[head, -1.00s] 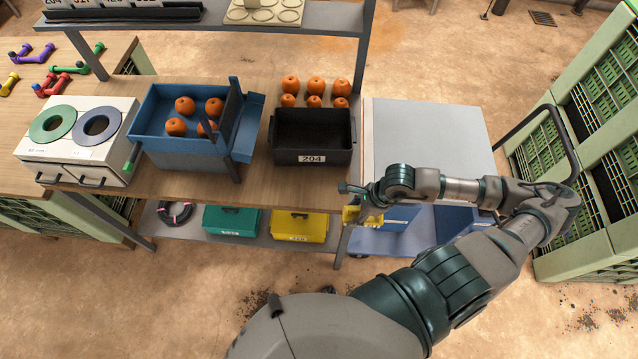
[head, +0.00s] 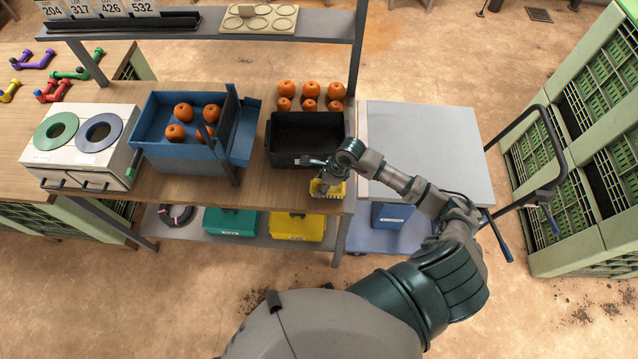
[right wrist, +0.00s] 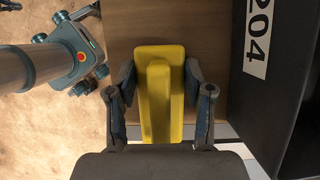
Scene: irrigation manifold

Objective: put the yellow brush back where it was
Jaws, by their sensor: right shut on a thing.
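The yellow brush (head: 327,188) is in my right gripper (head: 322,178), at the front edge of the wooden bench beside the black bin. In the right wrist view the brush's yellow body (right wrist: 159,95) lies between the two fingers of the right gripper (right wrist: 160,105), which are shut on it. The bench top shows behind the brush there; I cannot tell whether the brush touches it. My left gripper is not in view.
The black bin (head: 286,158), labelled 204 in the wrist view (right wrist: 258,38), is close to my right gripper. A blue sorter (head: 185,158) with oranges stands left. Several oranges (head: 310,88) sit behind the bin. A grey-topped cart (head: 425,140) stands right.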

